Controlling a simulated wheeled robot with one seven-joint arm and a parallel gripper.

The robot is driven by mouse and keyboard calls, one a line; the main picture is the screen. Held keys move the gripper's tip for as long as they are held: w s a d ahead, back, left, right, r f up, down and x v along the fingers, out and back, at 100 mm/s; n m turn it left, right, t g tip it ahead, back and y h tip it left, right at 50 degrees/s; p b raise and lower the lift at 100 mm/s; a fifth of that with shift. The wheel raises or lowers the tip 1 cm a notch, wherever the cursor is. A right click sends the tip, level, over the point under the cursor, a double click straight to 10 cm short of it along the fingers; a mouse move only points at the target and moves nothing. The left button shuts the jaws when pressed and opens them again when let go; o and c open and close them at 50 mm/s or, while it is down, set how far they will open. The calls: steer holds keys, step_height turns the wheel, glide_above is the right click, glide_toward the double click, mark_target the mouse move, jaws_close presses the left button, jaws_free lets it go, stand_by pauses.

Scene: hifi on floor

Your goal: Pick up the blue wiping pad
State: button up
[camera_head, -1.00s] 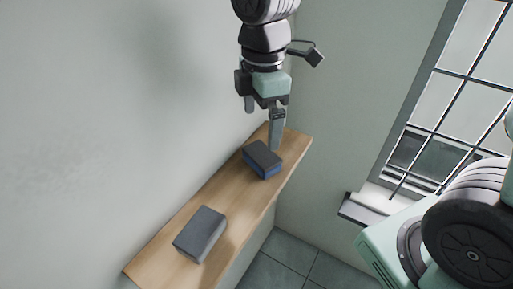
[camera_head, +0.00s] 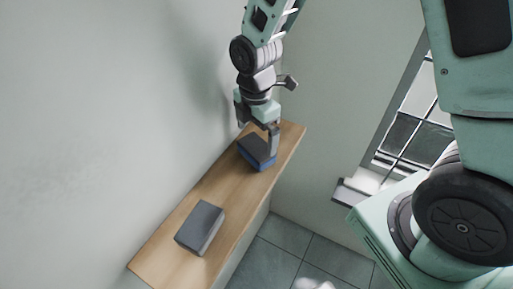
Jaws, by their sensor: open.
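The blue wiping pad (camera_head: 259,163) lies near the far end of a narrow wooden shelf (camera_head: 238,210). Its top is dark grey and its lower layer is blue. My gripper (camera_head: 258,138) is open and points down right at the pad. One finger is in front of the pad's right side and overlaps it in the picture. The other finger is at the left, near the wall, and partly hidden. I cannot tell whether either finger touches the pad.
A plain grey block (camera_head: 200,228) lies on the nearer part of the shelf. The wall runs close along the shelf's left side. A window with a sill (camera_head: 354,190) is at the right. Tiled floor (camera_head: 290,250) lies below.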

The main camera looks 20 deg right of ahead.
mark_target(255, 146)
steer(key=shift+a+f+p, duration=0.1)
steer(key=shift+f+p, duration=1)
steer(key=shift+f, duration=1.7)
steer(key=c, duration=0.8)
steer(key=shift+o, duration=0.2)
steer(key=shift+r, duration=0.1)
step_height(255, 146, up, 10)
steer(key=shift+f+b, duration=0.1)
steer(key=shift+b, duration=1.1)
steer(key=shift+o, duration=0.7)
